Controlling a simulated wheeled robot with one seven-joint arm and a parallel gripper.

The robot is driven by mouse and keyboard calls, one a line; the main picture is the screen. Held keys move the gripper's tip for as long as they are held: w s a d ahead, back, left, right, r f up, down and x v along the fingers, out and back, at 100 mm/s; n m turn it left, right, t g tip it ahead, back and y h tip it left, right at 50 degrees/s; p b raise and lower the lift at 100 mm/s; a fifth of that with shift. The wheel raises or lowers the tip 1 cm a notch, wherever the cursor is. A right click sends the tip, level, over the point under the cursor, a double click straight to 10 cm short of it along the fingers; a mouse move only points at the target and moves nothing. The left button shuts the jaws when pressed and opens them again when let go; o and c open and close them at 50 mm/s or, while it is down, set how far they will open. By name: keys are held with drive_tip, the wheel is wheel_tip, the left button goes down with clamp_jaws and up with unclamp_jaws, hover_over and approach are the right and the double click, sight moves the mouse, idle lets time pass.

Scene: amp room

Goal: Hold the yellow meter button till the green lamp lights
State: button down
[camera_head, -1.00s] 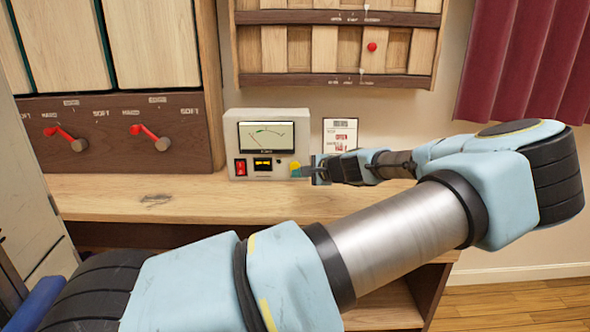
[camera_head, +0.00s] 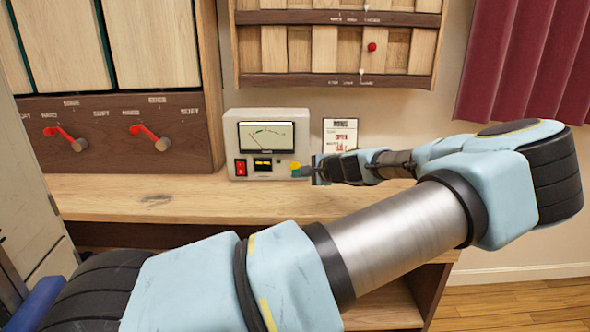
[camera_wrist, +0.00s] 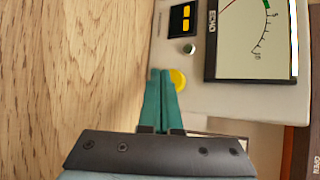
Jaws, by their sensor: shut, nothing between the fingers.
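The meter (camera_head: 233,142) is a pale box with a white dial, standing upright at the back of the wooden counter. Its yellow button (camera_head: 294,166) is at the lower right of the front, partly behind my fingertips. In the wrist view the yellow button (camera_wrist: 179,79) shows just beside the teal finger tips. My gripper (camera_head: 298,172) is shut and empty, its tips at the button; I cannot tell whether they touch it. A small round grey fitting (camera_wrist: 189,48) sits near the button, with no green glow. The dial (camera_wrist: 250,40) has a green band at one end.
The meter also has a red switch (camera_head: 241,168) and a black window with yellow marks (camera_head: 263,164). A printed card (camera_head: 340,135) stands behind my wrist. Red levers (camera_head: 150,136) are on the left panel. The counter (camera_head: 200,200) is clear in front of the meter.

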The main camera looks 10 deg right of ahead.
drive_tip(key=shift+w, duration=0.15)
drive_tip(key=shift+w, duration=0.25)
drive_tip(key=shift+w+d, duration=0.15)
drive_tip(key=shift+w, duration=0.4)
idle(2.2)
drive_tip(key=shift+s, duration=0.15)
idle(1.3)
drive_tip(key=shift+s+a+p, duration=0.2)
drive_tip(key=shift+s+p, duration=0.1)
drive_tip(key=shift+s, duration=0.5)
drive_tip(key=shift+s+a+p, duration=0.25)
drive_tip(key=shift+s+p, duration=0.05)
drive_tip(key=shift+s, duration=0.95)
drive_tip(key=shift+s+a+p, duration=0.2)
drive_tip(key=shift+s+p, duration=0.05)
drive_tip(key=shift+s, duration=1)
